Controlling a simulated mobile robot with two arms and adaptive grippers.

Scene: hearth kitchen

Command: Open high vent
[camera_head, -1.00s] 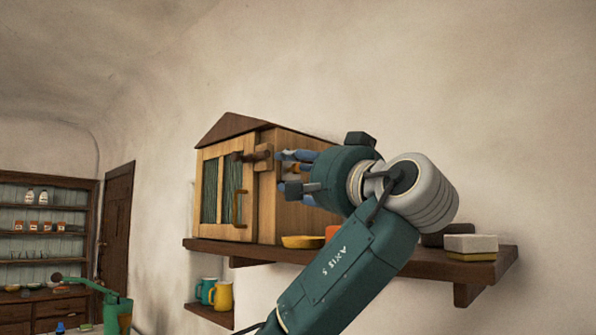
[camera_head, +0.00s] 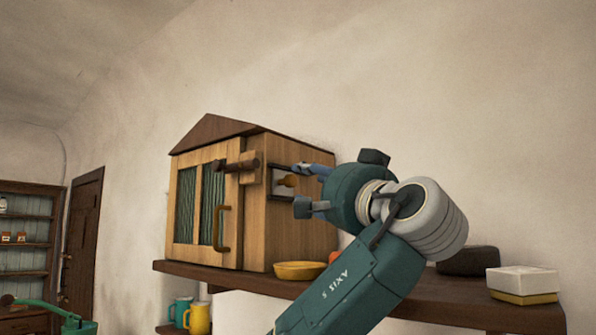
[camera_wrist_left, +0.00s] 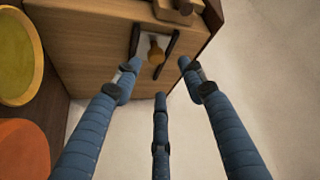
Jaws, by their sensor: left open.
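A wooden house-shaped cabinet (camera_head: 295,235) with a dark roof stands on a wall shelf. On its right side is the vent, a small pale plate (camera_wrist_left: 143,43) between dark rails (camera_wrist_left: 172,45) with a round tan knob (camera_wrist_left: 156,55). The knob also shows in the head view (camera_head: 290,181), just left of my fingers. My left gripper (camera_head: 300,185) is open and empty, its blue fingers pointing at the vent. In the left wrist view the gripper (camera_wrist_left: 158,76) has its fingertips spread just short of the knob, with no clear contact. My right gripper is out of view.
The shelf (camera_head: 420,300) also bears a yellow dish (camera_head: 300,270), an orange item (camera_head: 334,257), a dark object (camera_head: 468,261) and a white-and-yellow box (camera_head: 522,283). The cabinet's front door has a brass handle (camera_head: 219,228) and wooden latch (camera_head: 237,166). Mugs (camera_head: 198,318) stand below.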

